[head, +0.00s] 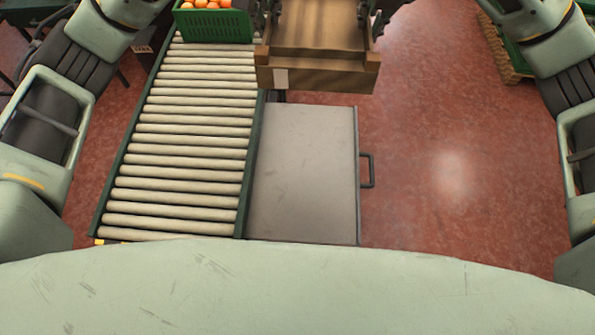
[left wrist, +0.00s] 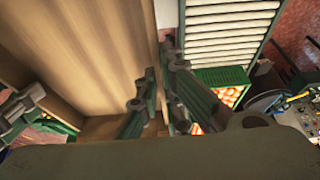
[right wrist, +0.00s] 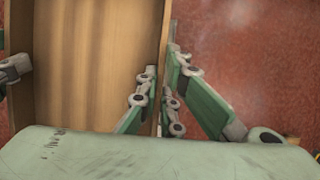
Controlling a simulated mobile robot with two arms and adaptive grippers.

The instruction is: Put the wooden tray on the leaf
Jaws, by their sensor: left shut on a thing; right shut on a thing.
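The wooden tray (head: 335,78) is at the top of the head view, with a white label on its near wall. It looks empty in the left wrist view (left wrist: 80,60) and the right wrist view (right wrist: 95,60). My left gripper (head: 268,20) is shut on its left wall, with fingers on both sides in the left wrist view (left wrist: 162,92). My right gripper (head: 371,18) is shut on its right wall, as in the right wrist view (right wrist: 164,92). The leaf (head: 305,180) is a bare grey panel beside the conveyor, in the picture below the tray.
The roller conveyor (head: 185,130) runs along the leaf's left side. A green crate of oranges (head: 215,27) stands at its far end. A dark handle (head: 369,170) sticks out from the leaf's right edge. Red floor (head: 455,170) lies open to the right. Another green crate (head: 500,50) is at the far right.

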